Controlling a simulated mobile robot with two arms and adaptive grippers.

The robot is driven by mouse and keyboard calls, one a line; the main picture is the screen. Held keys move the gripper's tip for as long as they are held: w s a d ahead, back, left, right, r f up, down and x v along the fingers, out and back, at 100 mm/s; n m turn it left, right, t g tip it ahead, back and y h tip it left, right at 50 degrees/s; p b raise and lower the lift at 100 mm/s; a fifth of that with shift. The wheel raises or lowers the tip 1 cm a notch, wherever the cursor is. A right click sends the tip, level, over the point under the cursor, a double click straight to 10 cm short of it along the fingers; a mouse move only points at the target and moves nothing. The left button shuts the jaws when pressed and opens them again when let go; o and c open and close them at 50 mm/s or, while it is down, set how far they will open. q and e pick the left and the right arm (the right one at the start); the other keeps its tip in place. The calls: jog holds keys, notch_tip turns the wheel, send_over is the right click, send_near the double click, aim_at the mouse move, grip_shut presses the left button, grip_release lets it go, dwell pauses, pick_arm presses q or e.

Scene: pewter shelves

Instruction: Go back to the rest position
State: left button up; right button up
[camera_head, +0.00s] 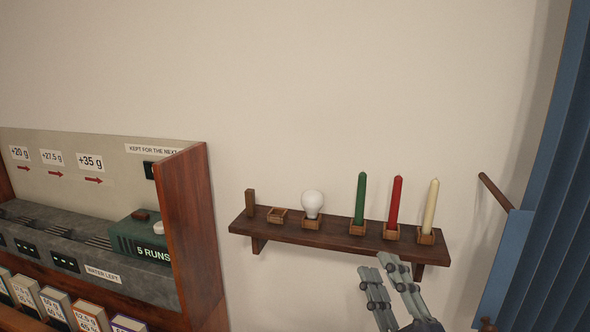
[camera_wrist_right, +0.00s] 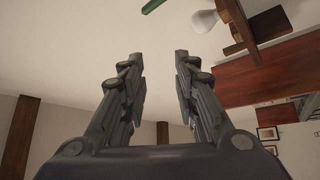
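My right gripper (camera_head: 386,275) shows at the bottom right of the head view, in front of and just below the right part of a small wall shelf. In the right wrist view the same gripper (camera_wrist_right: 160,75) has its two fingers apart with nothing between them. My left gripper is in neither view.
The dark wooden shelf (camera_head: 325,236) bears a white bulb (camera_head: 312,203), a green candle (camera_head: 360,198), a red candle (camera_head: 394,201) and a cream candle (camera_head: 430,205) in small wooden holders. A wooden cabinet side (camera_head: 190,225) stands left. A blue slatted panel (camera_head: 545,200) and a wooden peg (camera_head: 495,191) are right.

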jog(key=s+d+f+m+g+h, duration=0.2)
jog(key=d+f+m+g, duration=0.1)
jog(key=f, duration=0.4)
jog(key=s+d+f+m+g+h, duration=0.2)
jog(key=d+f+m+g+h, duration=0.15)
jog(key=f, duration=0.45)
jog(key=s+d+f+m+g+h, duration=0.2)
jog(key=f+m+g, duration=0.15)
jog(key=f, duration=0.35)
jog(key=s+a+f+m+g+y, duration=0.1)
jog(key=s+f+g, duration=0.3)
jog(key=s+f, duration=0.4)
jog(key=s+a+f+m+g+y, duration=0.15)
jog(key=s+f+g, duration=0.4)
jog(key=s, duration=0.55)
notch_tip(320, 180, down, 24)
jog(key=s+f+p, duration=0.1)
jog(key=s+d+f+g+p, duration=0.1)
jog(key=s+d+f, duration=0.1)
jog(key=s+f, duration=1.2)
jog(key=s, duration=0.3)
jog(key=shift+d+f, duration=0.3)
jog(key=shift+d, duration=0.1)
